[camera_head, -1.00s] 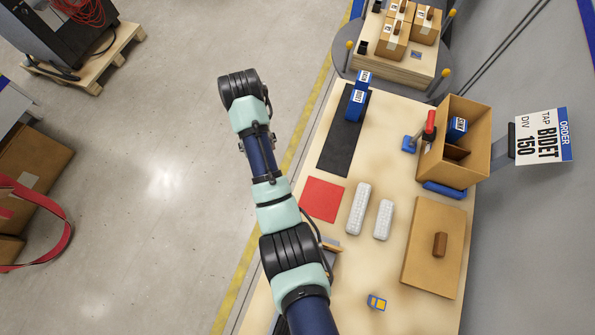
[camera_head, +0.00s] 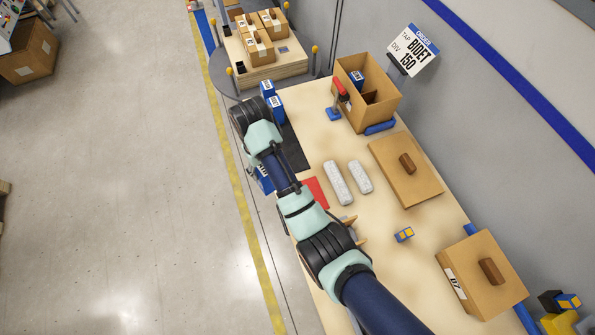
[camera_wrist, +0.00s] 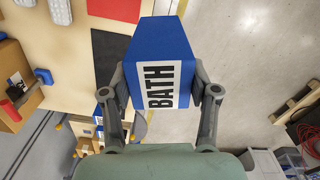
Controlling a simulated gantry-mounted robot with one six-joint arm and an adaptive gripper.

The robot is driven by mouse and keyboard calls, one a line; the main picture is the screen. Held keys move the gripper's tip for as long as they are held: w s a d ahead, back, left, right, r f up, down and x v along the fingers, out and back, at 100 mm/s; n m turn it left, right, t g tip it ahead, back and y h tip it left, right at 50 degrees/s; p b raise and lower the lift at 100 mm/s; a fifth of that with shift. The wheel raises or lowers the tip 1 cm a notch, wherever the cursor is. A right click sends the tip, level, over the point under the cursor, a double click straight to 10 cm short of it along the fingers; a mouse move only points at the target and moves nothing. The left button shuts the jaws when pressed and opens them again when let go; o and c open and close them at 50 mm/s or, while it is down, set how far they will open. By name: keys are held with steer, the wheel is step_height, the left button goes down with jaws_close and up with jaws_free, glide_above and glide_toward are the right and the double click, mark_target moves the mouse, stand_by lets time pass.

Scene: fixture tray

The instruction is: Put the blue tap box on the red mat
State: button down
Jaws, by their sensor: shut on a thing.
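My gripper (camera_wrist: 164,92) is shut on a blue box (camera_wrist: 160,42) with a white label reading BATH. In the head view a blue part of this box (camera_head: 265,184) shows beside my arm, at the table's left edge, with most of it hidden. The red mat (camera_head: 317,192) lies on the table, partly covered by my arm; it also shows at the top of the wrist view (camera_wrist: 114,9), apart from the held box. Two other blue boxes stand at the far end of the black mat (camera_head: 293,150), the farther one (camera_head: 267,88) and the nearer one (camera_head: 275,103).
Two white bumpy pieces (camera_head: 338,183) lie right of the red mat. An open carton (camera_head: 385,108) with a blue box inside stands farther back, with a red-handled tool (camera_head: 339,88) beside it. A flat brown lid (camera_head: 405,170) and a small blue-yellow block (camera_head: 404,234) lie to the right.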

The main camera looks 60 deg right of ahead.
steer(key=s+d+m+p, duration=0.1)
steer(key=s+d+m, duration=0.2)
steer(key=s+d, duration=0.8)
step_height(320, 180, down, 20)
steer(key=s+b, duration=0.1)
steer(key=b, duration=0.6)
steer(key=shift+s+a+b, duration=0.15)
steer(key=shift+a+b, duration=0.25)
steer(key=shift+c, duration=1.4)
jaws_free()
steer(key=shift+f, duration=0.1)
